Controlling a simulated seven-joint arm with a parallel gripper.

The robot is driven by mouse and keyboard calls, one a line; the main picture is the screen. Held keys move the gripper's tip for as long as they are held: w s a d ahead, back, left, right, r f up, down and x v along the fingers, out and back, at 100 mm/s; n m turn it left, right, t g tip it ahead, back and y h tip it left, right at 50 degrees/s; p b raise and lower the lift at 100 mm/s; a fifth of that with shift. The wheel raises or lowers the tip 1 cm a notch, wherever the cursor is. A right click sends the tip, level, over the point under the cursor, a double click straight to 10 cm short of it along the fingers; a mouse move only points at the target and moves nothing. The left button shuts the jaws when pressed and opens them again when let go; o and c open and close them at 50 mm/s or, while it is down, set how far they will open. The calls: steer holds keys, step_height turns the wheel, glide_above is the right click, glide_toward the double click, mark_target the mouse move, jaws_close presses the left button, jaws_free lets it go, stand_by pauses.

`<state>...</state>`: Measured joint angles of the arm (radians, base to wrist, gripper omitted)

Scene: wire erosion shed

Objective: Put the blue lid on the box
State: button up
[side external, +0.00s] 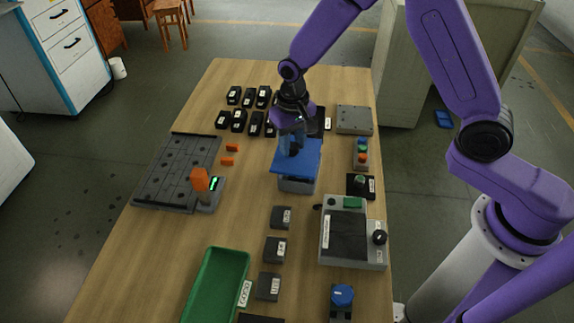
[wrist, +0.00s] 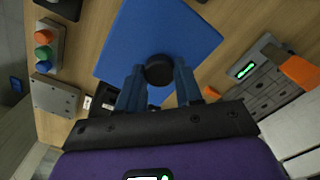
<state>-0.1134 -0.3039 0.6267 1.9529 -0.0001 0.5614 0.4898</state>
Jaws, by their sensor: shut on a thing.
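The blue lid (side external: 297,157) is a flat square plate with a dark round knob on top. My gripper (side external: 292,140) is shut on the knob and holds the lid over the grey box (side external: 297,185). In the side view the lid looks slightly tilted and covers the box's top; I cannot tell whether it touches the rim. In the wrist view the lid (wrist: 160,35) fills the upper middle, with its knob (wrist: 159,70) between my fingers. The box is hidden there behind the lid.
A dark slotted plate (side external: 172,165) lies left, with an orange-topped device (side external: 200,180). Black blocks (side external: 239,120) stand behind. A button box (side external: 361,153) and a grey machine (side external: 340,235) are right. A green tray (side external: 212,290) and grey blocks (side external: 275,250) are in front.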

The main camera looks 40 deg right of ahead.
mark_target(296, 150)
steer(key=w+d, duration=0.2)
steer(key=shift+d+f, duration=0.15)
steer(key=shift+d, duration=0.25)
steer(key=shift+w+d+f, duration=0.15)
steer(key=shift+w+d, duration=0.15)
steer(key=shift+f, duration=3.05)
steer(key=shift+f, duration=0.15)
steer(key=o, duration=1.6)
steer(key=shift+o, duration=0.2)
steer(key=shift+r, duration=3.5)
